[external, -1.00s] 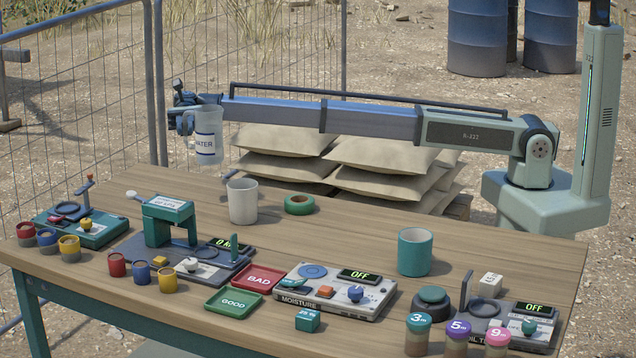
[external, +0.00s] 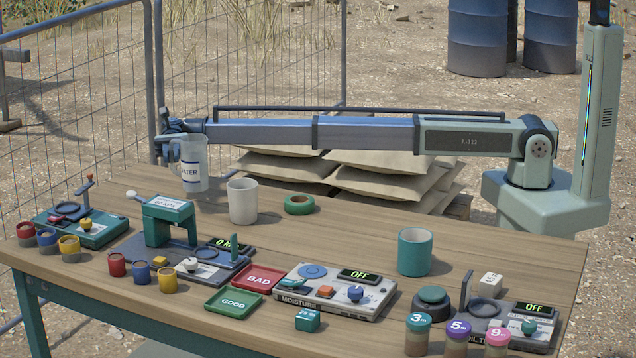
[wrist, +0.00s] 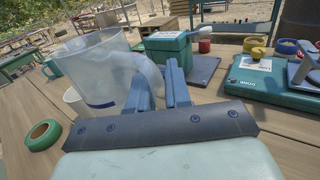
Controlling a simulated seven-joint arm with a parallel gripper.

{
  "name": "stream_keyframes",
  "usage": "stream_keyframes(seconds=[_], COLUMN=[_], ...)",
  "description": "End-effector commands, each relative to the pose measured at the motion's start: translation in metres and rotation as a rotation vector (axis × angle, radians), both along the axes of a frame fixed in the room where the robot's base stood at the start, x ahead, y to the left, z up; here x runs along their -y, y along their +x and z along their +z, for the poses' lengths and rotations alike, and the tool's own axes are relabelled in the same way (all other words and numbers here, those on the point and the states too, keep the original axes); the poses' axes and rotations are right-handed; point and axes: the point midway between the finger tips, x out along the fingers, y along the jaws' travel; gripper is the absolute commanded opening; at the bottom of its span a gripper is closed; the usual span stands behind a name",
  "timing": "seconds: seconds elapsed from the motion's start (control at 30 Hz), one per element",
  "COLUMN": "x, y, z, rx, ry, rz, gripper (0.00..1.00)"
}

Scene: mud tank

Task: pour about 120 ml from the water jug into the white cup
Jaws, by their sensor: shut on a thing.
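The water jug (external: 194,164) is a clear jug with a blue-edged "WATER" label, at the far left part of the table. My gripper (external: 172,148) is shut on its handle and holds it upright, low over or at the table top; I cannot tell if it touches. In the wrist view the jug (wrist: 92,72) is left of the gripper fingers (wrist: 160,85). The white cup (external: 242,202) stands upright on the table to the right of the jug. In the wrist view the cup (wrist: 72,98) is partly hidden behind the jug.
A green tape roll (external: 299,204) lies right of the cup. A green press-like device (external: 168,222) stands in front of the jug. A teal cup (external: 415,252) stands further right. Red and green trays (external: 258,278) and a moisture meter (external: 335,292) lie nearer the front.

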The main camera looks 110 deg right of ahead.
Motion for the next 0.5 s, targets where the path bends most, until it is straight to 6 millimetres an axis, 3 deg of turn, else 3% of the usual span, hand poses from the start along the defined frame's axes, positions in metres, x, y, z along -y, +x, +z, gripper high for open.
stream_keyframes(seconds=[0.2,0.5], x=[0.0,0.0], y=[0.0,0.0], z=[-0.036,-0.049], rx=[0.0,0.001], ry=[0.002,0.002], rz=[0.0,0.0], gripper=[0.0,0.0])
